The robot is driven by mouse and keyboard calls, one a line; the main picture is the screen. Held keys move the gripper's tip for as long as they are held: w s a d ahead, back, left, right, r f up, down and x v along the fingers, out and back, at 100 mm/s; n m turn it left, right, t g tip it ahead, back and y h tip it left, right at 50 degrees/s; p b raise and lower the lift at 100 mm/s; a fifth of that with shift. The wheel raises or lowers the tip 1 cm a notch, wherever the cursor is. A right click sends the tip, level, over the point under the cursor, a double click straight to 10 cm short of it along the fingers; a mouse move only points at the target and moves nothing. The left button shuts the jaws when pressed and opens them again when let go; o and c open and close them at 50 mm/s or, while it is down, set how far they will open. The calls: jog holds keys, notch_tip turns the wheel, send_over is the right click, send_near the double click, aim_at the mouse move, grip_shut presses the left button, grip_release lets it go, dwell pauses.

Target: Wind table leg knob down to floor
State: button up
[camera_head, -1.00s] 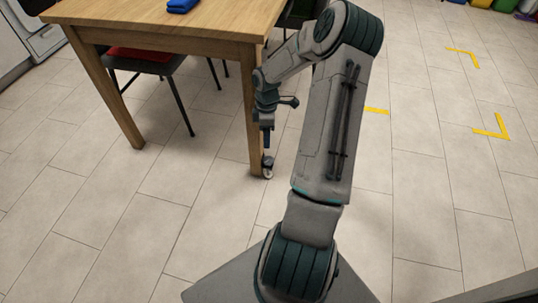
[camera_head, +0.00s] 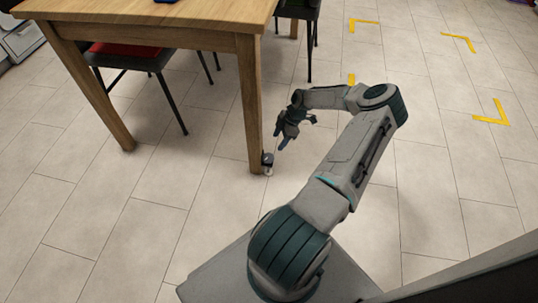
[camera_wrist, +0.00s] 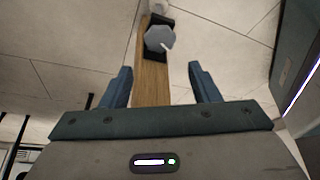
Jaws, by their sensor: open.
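The wooden table leg (camera_head: 251,110) stands at the table's near right corner. A dark bracket with a small knob (camera_head: 267,159) is fixed near its bottom, with a pale foot below. In the wrist view the knob (camera_wrist: 159,38) is a grey faceted disc with a pale pointer mark, on a black bracket. The pale foot (camera_wrist: 158,7) is partly cut off at the top edge; I cannot tell whether it touches the floor. My gripper (camera_head: 284,146) is open and empty, right of the leg and apart from the knob. In the wrist view its fingers (camera_wrist: 162,76) flank the leg, short of the knob.
The wooden tabletop (camera_head: 150,10) overhangs the leg. The tiled floor (camera_head: 430,200) to the right is clear, with yellow corner marks (camera_head: 492,113).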

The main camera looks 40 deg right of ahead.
aim_at(269, 157)
jog(key=b+x, duration=0.3)
jog(key=x, duration=0.7)
jog(key=shift+a+f, duration=0.1)
jog(key=shift+f, duration=0.05)
jog(key=c, duration=0.7)
